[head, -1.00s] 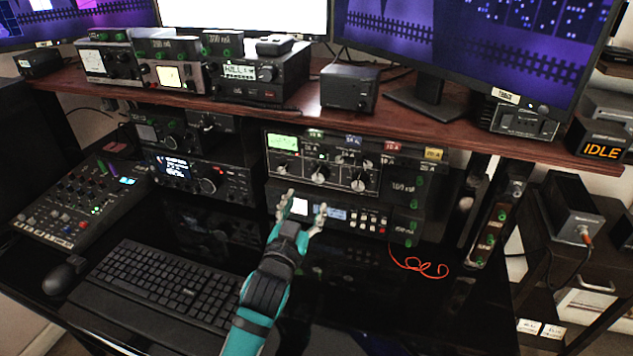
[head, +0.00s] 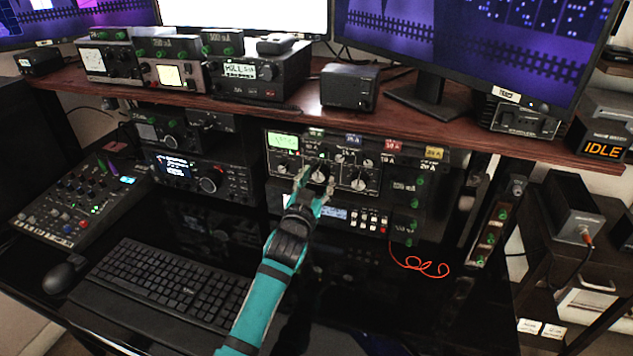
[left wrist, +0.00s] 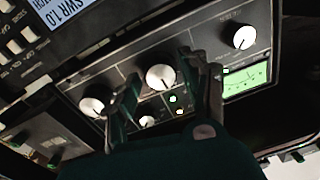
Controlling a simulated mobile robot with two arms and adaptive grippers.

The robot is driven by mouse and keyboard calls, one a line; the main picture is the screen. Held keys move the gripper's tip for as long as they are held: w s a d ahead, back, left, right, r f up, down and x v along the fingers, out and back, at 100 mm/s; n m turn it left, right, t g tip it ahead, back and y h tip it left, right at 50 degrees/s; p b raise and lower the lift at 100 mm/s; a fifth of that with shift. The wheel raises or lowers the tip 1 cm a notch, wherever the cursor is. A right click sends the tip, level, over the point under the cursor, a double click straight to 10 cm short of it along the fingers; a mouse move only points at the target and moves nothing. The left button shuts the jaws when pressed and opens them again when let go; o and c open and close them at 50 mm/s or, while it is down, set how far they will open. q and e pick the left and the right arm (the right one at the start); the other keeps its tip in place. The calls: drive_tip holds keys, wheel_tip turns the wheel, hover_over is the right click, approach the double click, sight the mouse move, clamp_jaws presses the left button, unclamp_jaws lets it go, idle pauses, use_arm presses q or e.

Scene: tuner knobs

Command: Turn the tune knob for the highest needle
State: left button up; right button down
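The tuner (head: 340,158) is a dark panel under the shelf with three large pale knobs in a row and a green-lit meter (head: 283,142) at its left end. My left gripper (head: 316,180) is at the panel, with its fingers around the middle knob (head: 319,172). In the left wrist view the middle knob (left wrist: 160,77) sits between the two spread fingers (left wrist: 165,75), with gaps showing on both sides. The meter (left wrist: 247,80) shows there too; its needle is too small to read. Knob labels are not legible. My right gripper is not in view.
An outer knob stands on each side of the middle one (left wrist: 92,106) (left wrist: 240,38), with small knobs between. Below is another device with a lit display (head: 330,213). A keyboard (head: 165,285) lies on the desk to the left. The shelf edge (head: 400,135) overhangs the tuner.

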use_arm(q)
drive_tip(key=c, duration=0.8)
drive_tip(key=shift+r+m+p, duration=0.1)
drive_tip(key=shift+m+p, duration=0.35)
drive_tip(key=shift+m, duration=0.45)
drive_tip(key=shift+c, duration=0.2)
drive_tip(key=shift+m, duration=1.1)
drive_tip(key=o, duration=1.1)
drive_tip(key=shift+o, duration=0.2)
drive_tip(key=v, duration=1.2)
drive_tip(key=shift+f, duration=0.2)
